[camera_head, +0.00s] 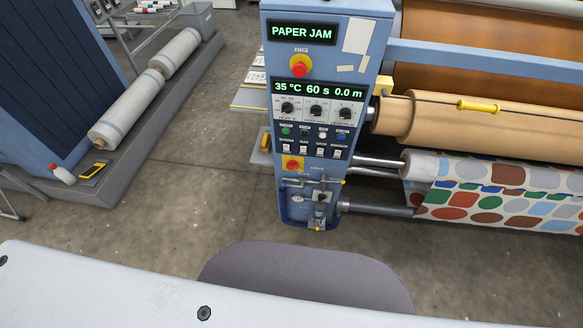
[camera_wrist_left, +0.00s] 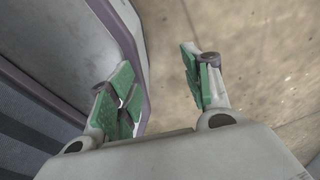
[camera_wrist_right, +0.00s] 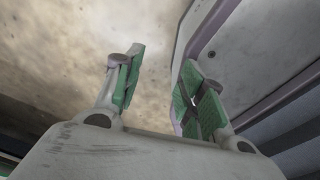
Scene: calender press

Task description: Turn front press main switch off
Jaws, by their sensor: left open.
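The blue press control panel (camera_head: 315,110) stands upright ahead in the head view. A red rotary knob on a yellow plate (camera_head: 292,163), which looks like the main switch, sits low on the panel. Its exact turn position is too small to tell. My left gripper (camera_wrist_left: 158,82) shows only in its wrist view, open and empty above the floor. My right gripper (camera_wrist_right: 160,86) shows only in its wrist view, also open and empty above the floor. Neither gripper appears in the head view, and both are apart from the panel.
A red stop button (camera_head: 299,68) sits higher on the panel, under a lit "PAPER JAM" display (camera_head: 302,32). Dials and small switches lie between. Patterned fabric (camera_head: 500,195) and rollers are at the right. Wrapped rolls (camera_head: 128,108) lie at the left. Floor before the panel is clear.

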